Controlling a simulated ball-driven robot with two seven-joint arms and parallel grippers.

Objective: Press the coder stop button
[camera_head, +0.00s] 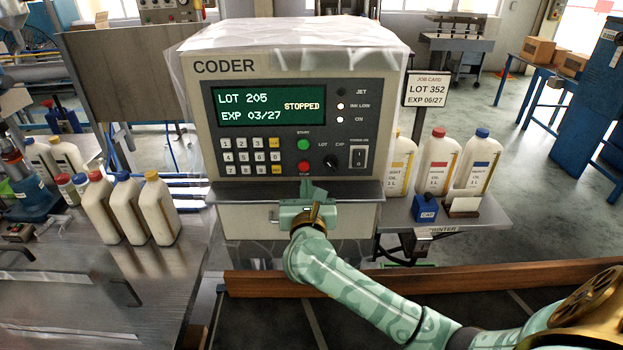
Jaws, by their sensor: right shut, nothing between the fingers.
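The coder (300,110) stands in the middle, a beige box with a dark control panel. Its green screen (270,107) reads LOT 205, EXP 03/27 and STOPPED. The red stop button (304,166) sits below the green start button (303,144), right of the keypad. My right gripper (306,187) is shut and empty, pointing at the panel just below the red button. Its tips are very close to the button; I cannot tell whether they touch it. My left gripper is not in view.
A job card (427,88) reads LOT 352, EXP 06/27. White oil bottles (437,163) stand on the right shelf beside a blue CAP block (425,208). More bottles (127,208) stand on the left metal table. A wooden rail (260,284) runs along the front.

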